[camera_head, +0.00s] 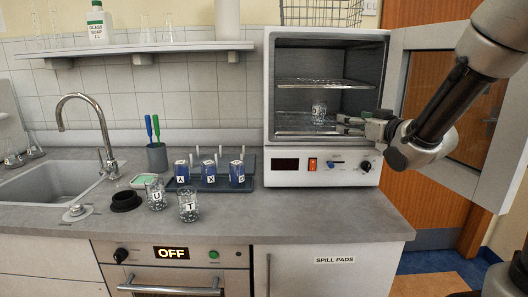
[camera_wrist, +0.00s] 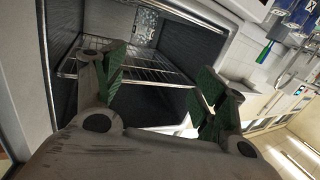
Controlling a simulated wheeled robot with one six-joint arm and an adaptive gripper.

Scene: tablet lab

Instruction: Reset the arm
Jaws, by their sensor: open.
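My gripper (camera_head: 345,123) is at the mouth of the open white oven (camera_head: 312,178), in front of its right side. Its fingers are apart with nothing between them. In the wrist view my gripper (camera_wrist: 157,90) shows two green-padded fingers spread open over a wire rack (camera_wrist: 150,68). A glass beaker (camera_head: 319,109) stands on the lower rack inside the oven, left of my fingertips and apart from them. In the wrist view the beaker (camera_wrist: 146,22) shows at the top, beyond the fingers.
The oven door (camera_head: 470,178) is swung open to the right, close behind my arm. Beakers marked U (camera_head: 155,196) and T (camera_head: 188,207) stand on the counter (camera_head: 300,222). Blue lettered containers (camera_head: 209,173) stand on a dark rack. The counter in front of the oven is clear.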

